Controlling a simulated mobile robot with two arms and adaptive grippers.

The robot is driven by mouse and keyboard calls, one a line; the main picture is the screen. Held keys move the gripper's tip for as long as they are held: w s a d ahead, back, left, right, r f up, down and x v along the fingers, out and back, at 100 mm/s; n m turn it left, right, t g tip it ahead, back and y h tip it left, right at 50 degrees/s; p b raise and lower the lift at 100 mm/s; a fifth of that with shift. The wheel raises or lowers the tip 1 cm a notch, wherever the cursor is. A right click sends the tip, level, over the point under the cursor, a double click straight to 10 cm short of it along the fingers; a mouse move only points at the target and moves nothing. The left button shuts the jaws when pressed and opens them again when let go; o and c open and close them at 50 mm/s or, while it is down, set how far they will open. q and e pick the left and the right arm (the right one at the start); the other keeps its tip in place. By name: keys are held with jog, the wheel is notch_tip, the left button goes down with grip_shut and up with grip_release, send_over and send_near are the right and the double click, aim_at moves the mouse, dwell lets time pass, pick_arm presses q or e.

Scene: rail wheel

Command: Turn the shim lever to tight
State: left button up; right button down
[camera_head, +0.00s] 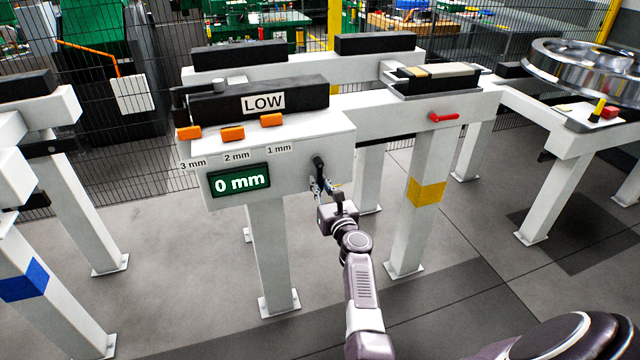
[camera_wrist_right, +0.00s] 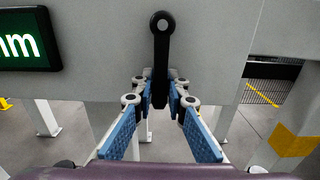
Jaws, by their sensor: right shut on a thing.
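The shim lever, a black lever (camera_head: 318,164) on the front of the white shim box (camera_head: 300,160), hangs straight down from its pivot; it also shows in the wrist view (camera_wrist_right: 161,45). My right gripper (camera_head: 323,187) is at its lower end. In the wrist view the blue-padded fingers (camera_wrist_right: 161,90) are shut on the lever from both sides. The green-lit display (camera_head: 239,180) reads "0 mm". A "LOW" label (camera_head: 263,104) is on the black block above. My left gripper is out of view.
Orange tabs (camera_head: 232,134) sit above the 3 mm, 2 mm and 1 mm marks. A red handle (camera_head: 443,117) is on the beam to the right. A post with a yellow band (camera_head: 426,191) stands right of my right arm. A metal wheel (camera_head: 590,70) is at the far right.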

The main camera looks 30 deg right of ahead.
jog(key=shift+a+f, duration=0.1)
jog(key=c, duration=1.9)
grip_release()
